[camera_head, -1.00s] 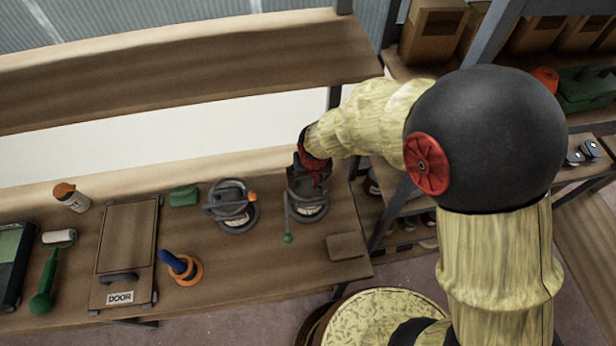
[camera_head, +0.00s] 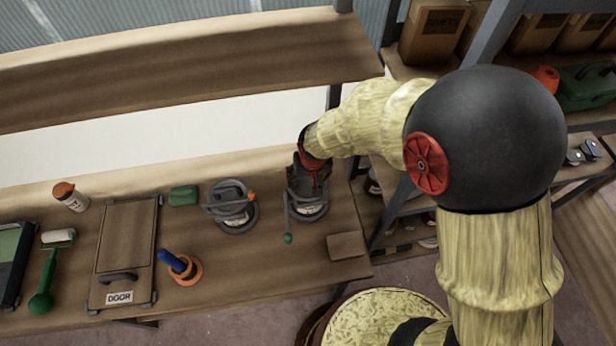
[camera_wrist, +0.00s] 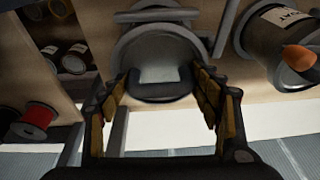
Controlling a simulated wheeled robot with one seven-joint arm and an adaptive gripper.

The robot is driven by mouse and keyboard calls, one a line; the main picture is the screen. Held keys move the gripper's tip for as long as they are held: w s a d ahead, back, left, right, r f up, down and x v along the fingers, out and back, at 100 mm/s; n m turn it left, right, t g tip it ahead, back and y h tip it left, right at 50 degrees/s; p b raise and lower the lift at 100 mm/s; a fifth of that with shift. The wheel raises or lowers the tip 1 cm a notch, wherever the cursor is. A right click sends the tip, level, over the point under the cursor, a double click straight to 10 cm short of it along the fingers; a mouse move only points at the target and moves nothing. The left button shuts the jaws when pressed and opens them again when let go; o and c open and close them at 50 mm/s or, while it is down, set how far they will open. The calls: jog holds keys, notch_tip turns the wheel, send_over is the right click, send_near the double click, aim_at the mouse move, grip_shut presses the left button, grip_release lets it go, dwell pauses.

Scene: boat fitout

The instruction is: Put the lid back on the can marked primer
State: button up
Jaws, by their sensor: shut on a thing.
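My gripper (camera_head: 311,186) is over the right-hand can (camera_head: 309,213) on the bench. In the wrist view its two fingers (camera_wrist: 162,78) stand either side of a dark round piece with a pale grey block, which looks like the lid (camera_wrist: 160,90). The gripper is shut on it. The lid is at the mouth of the can (camera_wrist: 128,38); I cannot tell whether it is seated. This can's label is too small to read. Another can (camera_head: 233,222) stands to its left; in the wrist view its label (camera_wrist: 285,18) ends in "AT".
A green-tipped stick (camera_head: 287,215) stands along the right-hand can's left side. An orange-tipped tool (camera_head: 250,197) lies on the other can. A brown block (camera_head: 346,246) lies to the front right. A shelf post (camera_head: 392,205) is close on the right. A green block (camera_head: 183,195) sits left.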

jog(key=shift+f, duration=0.15)
jog(key=o, duration=1.9)
jog(key=shift+o, duration=0.8)
jog(key=shift+o, duration=1.1)
jog(key=shift+r+p, duration=2.2)
jog(key=shift+r, duration=1.35)
